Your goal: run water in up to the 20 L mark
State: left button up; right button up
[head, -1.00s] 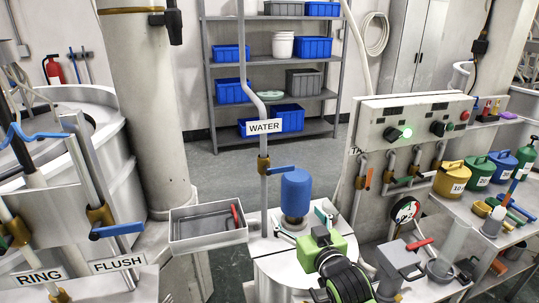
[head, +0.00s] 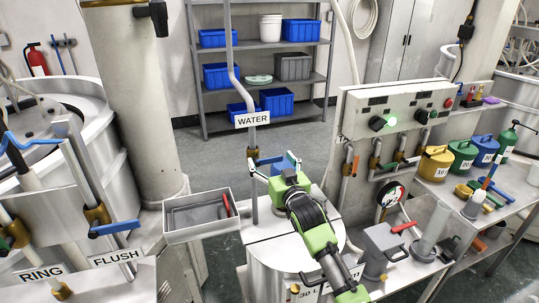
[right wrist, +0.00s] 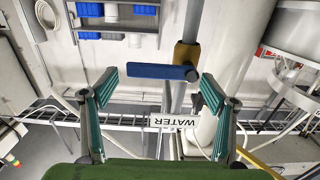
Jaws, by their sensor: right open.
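The WATER pipe comes down at centre with its sign (head: 252,119) and a brass valve (head: 253,154). The valve's blue lever (head: 268,160) points right, across the pipe; it also shows in the right wrist view (right wrist: 160,72). My right gripper (head: 272,170) is open and empty, close to the lever. In the wrist view its fingers (right wrist: 160,89) stand either side of the lever, which looks just beyond the tips; I see no contact. The pale tank (head: 262,240) stands below, partly hidden by my arm.
A grey tray (head: 180,235) with a red-handled item is at left. The FLUSH lever (head: 114,228) is further left. A control panel (head: 400,110) and a bench with cans are at right.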

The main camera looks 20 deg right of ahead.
jog(key=shift+w, duration=0.9)
